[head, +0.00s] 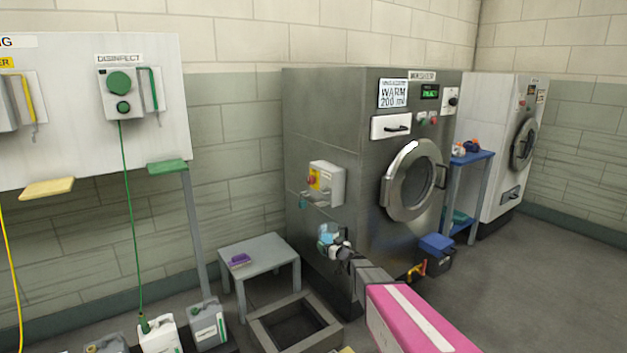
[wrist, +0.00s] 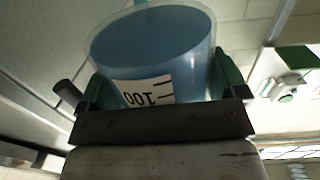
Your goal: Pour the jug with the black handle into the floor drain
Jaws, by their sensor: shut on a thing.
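My gripper (head: 340,249) is shut on a clear measuring jug (head: 327,235) with light blue contents. In the wrist view the jug (wrist: 150,45) sits between the two green-padded fingers, and its label reads 100. A dark stub (wrist: 66,93) shows at its left; I cannot tell whether it is the handle. The floor drain (head: 262,334) is a square grey-rimmed opening with a dark inside, at the bottom of the head view. The jug is held in the air, up and to the right of the drain, beside the washer. Its exact tilt is unclear.
The steel washer (head: 350,130) is close to my gripper. Canisters (head: 208,324) stand left of the drain. A blue-lidded box (head: 437,254) sits on the floor at right.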

